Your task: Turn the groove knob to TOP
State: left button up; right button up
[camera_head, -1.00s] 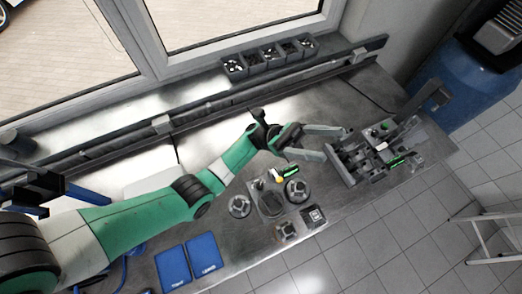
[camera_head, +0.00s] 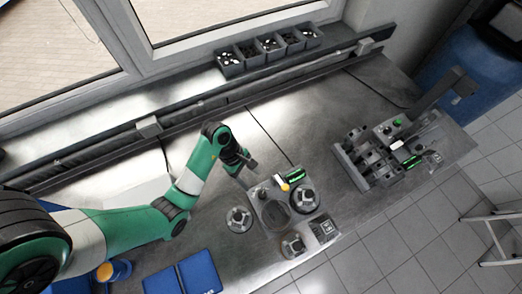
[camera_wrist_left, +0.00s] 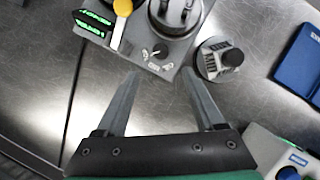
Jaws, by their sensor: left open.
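The small dark knob (camera_wrist_left: 158,52) sits on the near edge of a grey device (camera_wrist_left: 180,50), with small white labels around it. The labels and the pointer's setting are too small to read. The device (camera_head: 270,212) also shows in the head view, with a green display (camera_head: 294,174) and a yellow-tipped lever (camera_head: 284,185). My left gripper (camera_wrist_left: 160,74) is open and empty, its two fingers apart on either side of the knob in the picture and not visibly touching it. In the head view my left gripper (camera_head: 246,171) hangs beside the device's upper left corner. My right gripper is not in view.
A round metal part on a base (camera_wrist_left: 218,60) stands right of the device. Blue booklets (camera_head: 198,272) lie at the table's front. A fixture with an engine block (camera_head: 370,155) stands to the right, and small bins (camera_head: 268,45) line the sill.

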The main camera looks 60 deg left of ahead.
aim_at(262, 194)
pick_arm(q)
jog(key=b+x, duration=0.2)
jog(key=x, duration=0.9)
jog(key=shift+d+f+b, duration=0.15)
jog(key=shift+d+b, duration=0.05)
jog(key=shift+b, duration=0.1)
grip_shut()
jog(key=shift+r+m+p, duration=0.2)
jog(key=shift+m+p, duration=0.2)
jog(key=shift+p, duration=0.15)
jog(key=shift+w+m, duration=0.1)
jog(key=shift+m, duration=0.2)
jog(key=shift+f+g, duration=0.15)
jog(key=shift+g, duration=0.15)
